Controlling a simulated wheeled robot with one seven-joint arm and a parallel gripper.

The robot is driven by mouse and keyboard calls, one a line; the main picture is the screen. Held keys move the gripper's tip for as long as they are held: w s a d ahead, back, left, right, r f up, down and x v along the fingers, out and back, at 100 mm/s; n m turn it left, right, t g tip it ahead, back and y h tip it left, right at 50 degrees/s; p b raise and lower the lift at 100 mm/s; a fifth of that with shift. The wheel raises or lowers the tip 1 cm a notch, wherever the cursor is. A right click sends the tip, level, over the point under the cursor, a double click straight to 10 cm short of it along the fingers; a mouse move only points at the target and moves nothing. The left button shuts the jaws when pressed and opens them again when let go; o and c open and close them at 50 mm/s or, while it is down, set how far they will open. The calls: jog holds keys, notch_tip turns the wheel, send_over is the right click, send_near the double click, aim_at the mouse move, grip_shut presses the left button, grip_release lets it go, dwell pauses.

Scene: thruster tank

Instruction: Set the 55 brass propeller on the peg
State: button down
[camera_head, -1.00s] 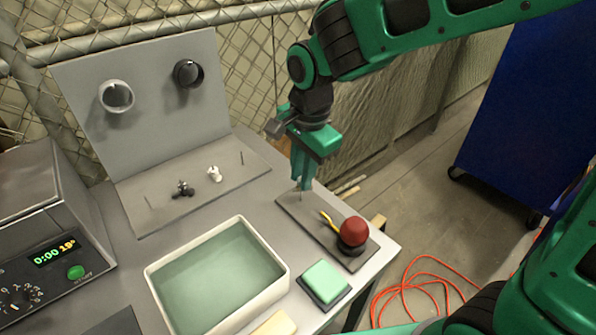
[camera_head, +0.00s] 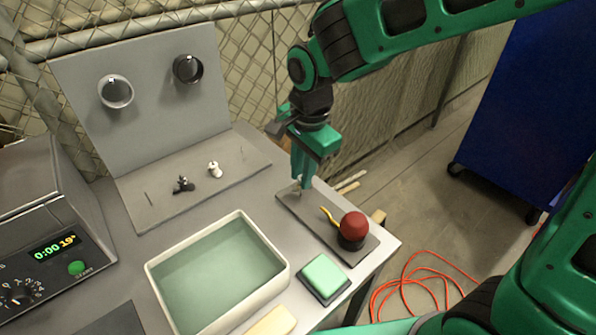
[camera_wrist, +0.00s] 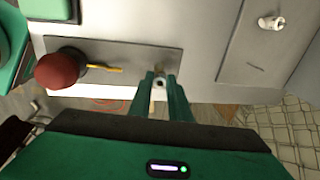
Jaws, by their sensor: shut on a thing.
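My gripper (camera_head: 301,187) points down over the far end of a grey plate at the table's right side. In the wrist view my gripper (camera_wrist: 160,85) is shut on a small greyish round piece (camera_wrist: 160,82) with a dark centre. It looks grey rather than brass, and the fingers hide most of it, so I cannot tell whether it is the 55 brass propeller. A black propeller (camera_head: 183,185) and a white propeller (camera_head: 213,170) sit on the grey board at the back. Thin upright pegs stand there, one at the left (camera_head: 149,199) and one at the right (camera_head: 241,153).
The grey plate (camera_head: 326,236) also bears a red ball-topped piece (camera_head: 354,226) and a yellow strip (camera_head: 329,217). A water-filled tank (camera_head: 281,276) stands at front centre. A green-topped block (camera_head: 324,275) is right of it. An upright panel (camera_head: 140,115) rises behind the board.

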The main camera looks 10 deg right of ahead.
jog(key=shift+f, duration=0.6)
dwell(0.3)
jog(key=c, duration=1.6)
grip_release()
jog(key=shift+o, duration=0.2)
notch_tip(320, 180, up, 8)
